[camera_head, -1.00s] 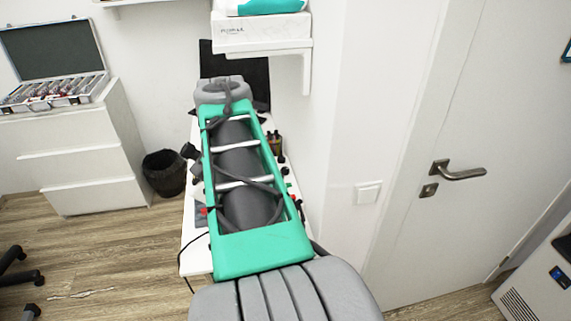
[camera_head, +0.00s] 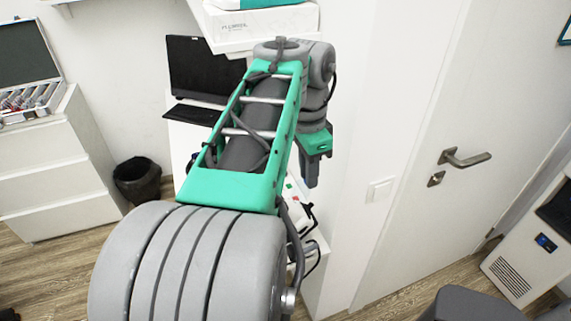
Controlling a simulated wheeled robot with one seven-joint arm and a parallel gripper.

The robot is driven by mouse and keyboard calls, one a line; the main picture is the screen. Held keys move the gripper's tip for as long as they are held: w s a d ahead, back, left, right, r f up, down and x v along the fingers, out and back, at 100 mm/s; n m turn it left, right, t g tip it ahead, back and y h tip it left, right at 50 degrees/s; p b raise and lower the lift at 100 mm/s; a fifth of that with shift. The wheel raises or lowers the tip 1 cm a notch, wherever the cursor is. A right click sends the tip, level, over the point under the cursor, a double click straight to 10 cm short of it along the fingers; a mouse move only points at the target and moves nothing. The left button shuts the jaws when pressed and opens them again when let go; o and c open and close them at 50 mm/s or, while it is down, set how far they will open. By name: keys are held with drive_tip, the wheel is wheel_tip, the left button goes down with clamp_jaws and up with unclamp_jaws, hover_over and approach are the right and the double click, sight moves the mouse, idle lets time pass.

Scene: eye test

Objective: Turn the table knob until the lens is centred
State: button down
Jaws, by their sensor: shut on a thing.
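My gripper (camera_head: 310,174) is partly in view under the green wrist of my arm, pointing down near the right side of the white table (camera_head: 184,143). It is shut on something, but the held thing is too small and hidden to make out. A white device (camera_head: 294,205) with small red and green marks and black parts shows below my gripper. I cannot tell whether the table knob is on it. No lens can be made out. My arm covers much of the table.
A wall shelf (camera_head: 232,42) with a white box hangs close above my arm. A bin (camera_head: 137,181) and white drawers (camera_head: 50,175) stand left. A door (camera_head: 440,120) with a handle is right.

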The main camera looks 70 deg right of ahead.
drive_tip(key=shift+w+d+f+b, duration=0.25)
drive_tip(key=shift+w+f+b, duration=0.1)
drive_tip(key=shift+w+f, duration=0.1)
drive_tip(key=w+f+b, duration=0.1)
drive_tip(key=w, duration=0.1)
drive_tip(key=w+d+f+b, duration=0.1)
drive_tip(key=w+f, duration=0.1)
drive_tip(key=w, duration=0.1)
drive_tip(key=w+d+f+b, duration=0.1)
drive_tip(key=w, duration=0.1)
drive_tip(key=shift+w+d+f+b, duration=0.1)
drive_tip(key=shift+w+f+b, duration=0.3)
drive_tip(key=shift+w+a+f+b, duration=0.45)
drive_tip(key=shift+f+b, duration=0.15)
drive_tip(key=shift+b, duration=0.1)
drive_tip(key=shift+w+a+f+b, duration=0.3)
drive_tip(key=shift+a+f+b, duration=0.1)
drive_tip(key=shift+f+b, duration=0.25)
drive_tip(key=shift+w+a+f+b, duration=0.15)
drive_tip(key=shift+f+b, duration=0.25)
drive_tip(key=shift+b, duration=0.1)
drive_tip(key=c, duration=1.2)
unclamp_jaws()
drive_tip(key=shift+c, duration=0.2)
drive_tip(key=shift+r, duration=0.15)
